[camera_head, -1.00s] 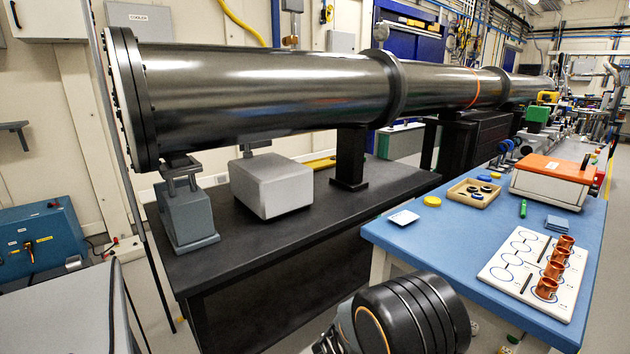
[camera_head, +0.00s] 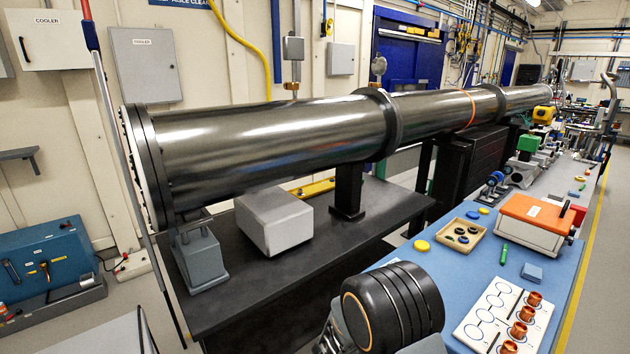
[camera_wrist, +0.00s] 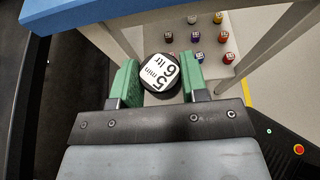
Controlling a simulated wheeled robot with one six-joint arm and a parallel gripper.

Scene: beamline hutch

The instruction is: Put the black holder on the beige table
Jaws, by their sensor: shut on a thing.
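My gripper (camera_wrist: 158,78) has green jaws, shut on a round black object with a white label (camera_wrist: 160,70) reading "5 mm" and more text; it appears to be the black holder. It is held between the fingertips, and its underside is hidden. In the head view my arm's dark wrist blocks the lower middle, and the jaws and held object do not show. No beige table can be made out for certain; a pale beige surface (camera_wrist: 226,85) with several small coloured jars lies below the gripper in the wrist view.
A blue-topped table (camera_head: 455,270) at right holds an orange-lidded box (camera_head: 536,225), a tan tray (camera_head: 480,232) and a white board (camera_head: 480,322) with copper cups. A long steel tube (camera_head: 270,135) runs above a black bench (camera_head: 320,255). Grey floor (camera_head: 606,260) lies right of the table.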

